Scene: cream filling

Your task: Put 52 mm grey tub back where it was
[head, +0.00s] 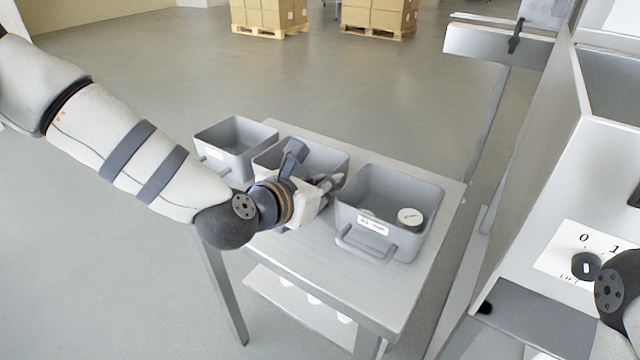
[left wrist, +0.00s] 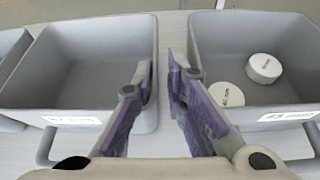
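The middle grey tub (head: 335,158) stands on the table between two similar tubs. In the left wrist view this tub (left wrist: 75,65) is empty where I see into it; its label is blurred and seems to read 52 mm. My left gripper (head: 335,182) is over its right side, close to the right-hand tub. In the left wrist view the purple-padded fingers (left wrist: 161,82) are apart, with the middle tub's right rim and the gap between the tubs showing between them. Contact with the rim cannot be told. My right gripper is out of view.
The right-hand grey tub (head: 425,192), labelled about 45 mm, holds white round pieces (head: 410,218). Another grey tub (head: 262,138) stands at the left. The metal table (head: 300,258) is bare in front. A white machine (head: 560,195) stands at the right.

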